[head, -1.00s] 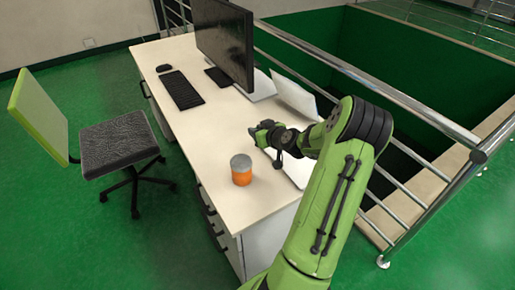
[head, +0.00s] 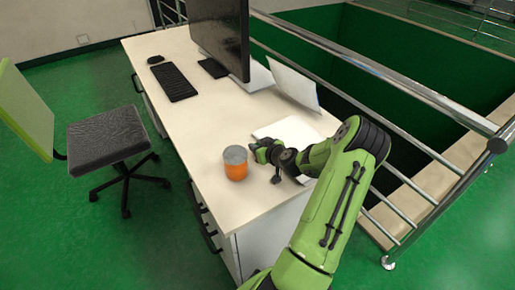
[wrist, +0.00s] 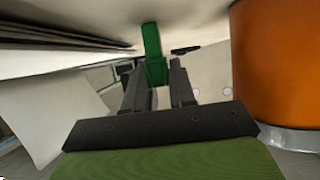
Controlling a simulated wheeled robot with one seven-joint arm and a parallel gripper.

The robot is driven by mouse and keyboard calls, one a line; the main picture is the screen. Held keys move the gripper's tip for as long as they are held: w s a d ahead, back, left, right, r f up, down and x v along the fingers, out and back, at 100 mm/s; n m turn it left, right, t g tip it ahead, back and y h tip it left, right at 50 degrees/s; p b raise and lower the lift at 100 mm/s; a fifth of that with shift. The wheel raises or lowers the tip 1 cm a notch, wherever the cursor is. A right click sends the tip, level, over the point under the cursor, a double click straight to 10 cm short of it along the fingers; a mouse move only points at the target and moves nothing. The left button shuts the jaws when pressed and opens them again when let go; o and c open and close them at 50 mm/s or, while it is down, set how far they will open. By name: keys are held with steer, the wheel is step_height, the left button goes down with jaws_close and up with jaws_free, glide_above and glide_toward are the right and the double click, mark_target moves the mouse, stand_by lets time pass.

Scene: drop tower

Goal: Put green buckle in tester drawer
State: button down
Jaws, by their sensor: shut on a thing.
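My gripper (head: 258,152) is low over the desk's near end, close beside the orange can. In the wrist view its two dark fingers (wrist: 158,80) are shut on the green buckle (wrist: 153,50), which sticks out past the fingertips. In the head view I cannot make out the buckle. The desk's drawer fronts with dark handles (head: 203,212) show below its left edge and look shut. I cannot tell which one is the tester drawer.
The orange can with a grey top (head: 235,163) stands very near my gripper. A white sheet or flat panel lies behind my arm. A monitor (head: 222,38) and keyboard (head: 173,82) stand farther back. A chair (head: 108,137) is left; a metal railing (head: 400,92) runs right.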

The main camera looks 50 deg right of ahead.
steer(key=shift+f+b, duration=0.1)
steer(key=shift+b, duration=0.2)
steer(key=c, duration=0.9)
jaws_free()
steer(key=shift+c, duration=0.2)
